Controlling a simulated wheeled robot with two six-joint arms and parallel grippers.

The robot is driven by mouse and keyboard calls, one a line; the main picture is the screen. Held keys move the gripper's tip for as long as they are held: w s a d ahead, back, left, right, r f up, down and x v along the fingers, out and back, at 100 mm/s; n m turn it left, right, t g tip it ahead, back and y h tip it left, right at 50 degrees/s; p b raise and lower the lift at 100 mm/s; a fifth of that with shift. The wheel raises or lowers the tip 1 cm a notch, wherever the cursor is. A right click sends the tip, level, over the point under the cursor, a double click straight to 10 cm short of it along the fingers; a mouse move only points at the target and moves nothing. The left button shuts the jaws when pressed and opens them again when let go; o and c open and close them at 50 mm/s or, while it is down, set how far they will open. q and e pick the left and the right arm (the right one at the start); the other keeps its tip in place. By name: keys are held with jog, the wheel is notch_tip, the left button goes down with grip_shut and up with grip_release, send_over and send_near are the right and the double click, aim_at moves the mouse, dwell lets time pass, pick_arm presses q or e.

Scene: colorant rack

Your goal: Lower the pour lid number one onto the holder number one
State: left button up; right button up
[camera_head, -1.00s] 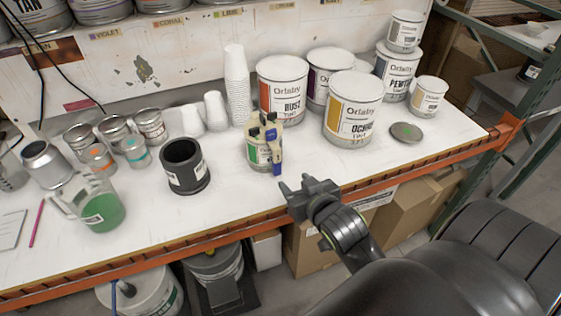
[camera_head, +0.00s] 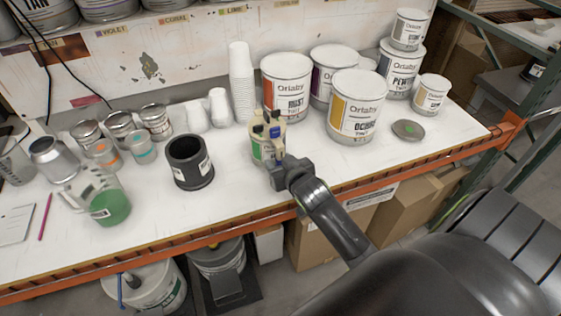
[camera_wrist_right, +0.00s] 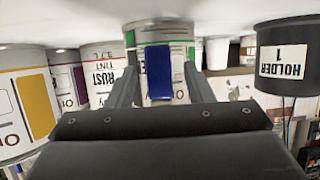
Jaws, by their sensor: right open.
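The pour lid (camera_head: 268,118), beige with dark parts and a blue piece, sits on a small white-and-green can (camera_head: 256,150) near the table's front edge. Its blue handle (camera_wrist_right: 158,72) hangs down the can's side in the right wrist view. My right gripper (camera_head: 270,163) is open in front of the can. In the wrist view its fingers (camera_wrist_right: 158,88) stand on either side of the blue handle; I cannot tell if they touch it. The black holder number one (camera_head: 189,165) stands upright and open-topped to the left; its "HOLDER 1" label shows in the wrist view (camera_wrist_right: 284,62). My left gripper is out of view.
Large tint cans, Rust (camera_head: 284,88) and Ochre (camera_head: 354,108), stand behind and right of the small can. Stacked white cups (camera_head: 241,85) stand behind. A jug of green liquid (camera_head: 106,203) is left of the holder. Table is clear between holder and can.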

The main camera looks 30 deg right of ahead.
grip_shut()
jog(key=c, duration=0.8)
grip_release()
grip_shut()
jog(key=shift+r, duration=0.1)
jog(key=shift+r+p, duration=0.45)
jog(key=shift+p, duration=0.25)
